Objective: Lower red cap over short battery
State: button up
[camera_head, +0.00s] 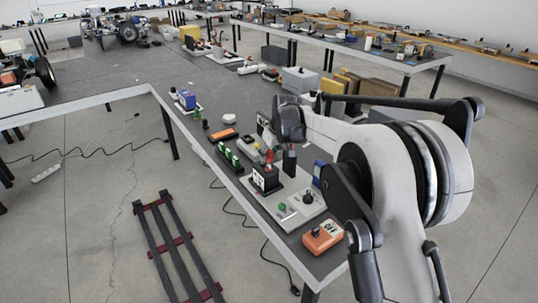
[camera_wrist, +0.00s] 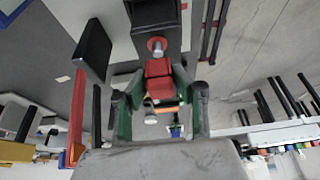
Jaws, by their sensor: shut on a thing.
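My gripper (camera_wrist: 158,82) is shut on the red cap (camera_wrist: 159,76), which sits between its two green-padded fingers in the wrist view. Just beyond the cap, a grey post with a red ring (camera_wrist: 156,44) stands on a dark block; the cap looks apart from it, though the height gap is hard to judge. In the head view, my gripper (camera_head: 272,148) is above a black battery (camera_head: 266,180) with white labels on the table, likely the short one. A small red part shows just above that battery; the cap's exact pose is unclear there.
A tall black block (camera_wrist: 92,50) stands left of the fingers in the wrist view. On the table are an orange box (camera_head: 323,237) marked OFF, a grey plate (camera_head: 300,206) with a green part, and green blocks (camera_head: 229,155). The table's front edge is close by.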

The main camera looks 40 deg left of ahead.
aim_at(270, 160)
jog(key=shift+f+b, duration=1.55)
jog(key=shift+f, duration=0.5)
dwell(0.5)
jog(key=o, duration=0.9)
jog(key=v, duration=1.2)
jog(key=shift+w+r, duration=0.1)
